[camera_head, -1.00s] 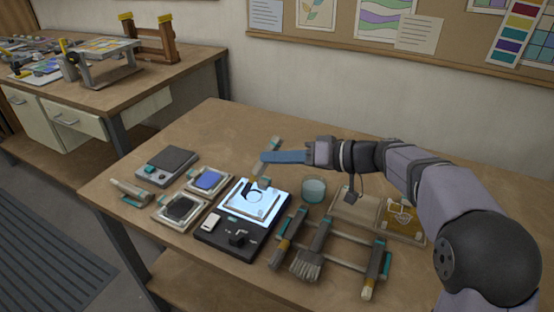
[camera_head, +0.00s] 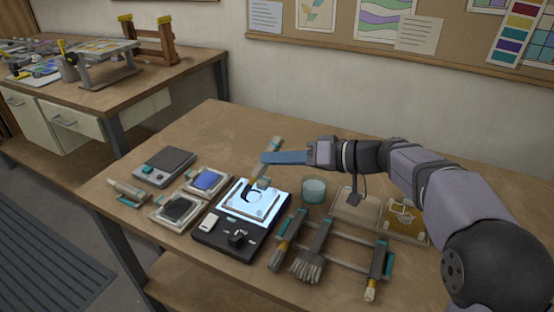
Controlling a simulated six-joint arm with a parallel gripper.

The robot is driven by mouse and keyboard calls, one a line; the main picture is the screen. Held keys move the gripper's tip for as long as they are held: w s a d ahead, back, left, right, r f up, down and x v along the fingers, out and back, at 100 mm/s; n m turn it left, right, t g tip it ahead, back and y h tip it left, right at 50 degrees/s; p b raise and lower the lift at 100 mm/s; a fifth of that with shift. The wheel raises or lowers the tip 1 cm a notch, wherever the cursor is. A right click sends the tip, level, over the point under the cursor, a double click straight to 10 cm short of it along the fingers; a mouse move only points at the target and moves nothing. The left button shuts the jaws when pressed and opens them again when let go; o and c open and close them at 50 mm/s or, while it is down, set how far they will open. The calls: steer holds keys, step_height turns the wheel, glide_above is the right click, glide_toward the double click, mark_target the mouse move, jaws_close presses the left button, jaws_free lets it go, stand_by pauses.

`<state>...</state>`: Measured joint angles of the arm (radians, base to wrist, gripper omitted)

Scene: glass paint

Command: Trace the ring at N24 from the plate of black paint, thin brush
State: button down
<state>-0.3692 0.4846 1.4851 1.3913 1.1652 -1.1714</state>
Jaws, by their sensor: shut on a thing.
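My gripper (camera_head: 268,158) has blue fingers and is shut on a brush (camera_head: 265,170), held tilted above the light panel. The brush has a teal-tipped handle at the top. Its broad lower end hangs over the far part of the lit glass (camera_head: 262,214). A dark curved line (camera_head: 246,194) shows on the glass, just left of and below the brush end. Whether the bristles touch the glass is too small to tell. The plate of black paint (camera_head: 179,209) lies left of the light panel. The label N24 cannot be read.
A plate of blue paint (camera_head: 208,181) sits behind the black one. A grey scale (camera_head: 165,166) and a tube (camera_head: 128,191) lie left. A glass jar (camera_head: 314,190) stands right of the panel. A rack with brushes (camera_head: 309,262) fills the front right.

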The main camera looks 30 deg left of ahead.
steer(key=shift+s+d+b, duration=0.25)
steer(key=shift+d+b, duration=0.45)
steer(key=shift+b, duration=0.7)
steer(key=shift+w+d+b, duration=0.15)
steer(key=shift+d+b, duration=0.35)
steer(key=shift+b, duration=0.25)
steer(key=shift+w+d, duration=0.1)
steer(key=shift+w+d+b, duration=0.15)
steer(key=shift+b, duration=0.15)
steer(key=shift+w+d, duration=0.15)
steer(key=shift+w+d+b, duration=0.1)
steer(key=shift+w+b, duration=0.25)
steer(key=shift+w, duration=0.4)
stand_by(0.5)
steer(key=shift+w, duration=0.15)
steer(key=shift+w, duration=0.2)
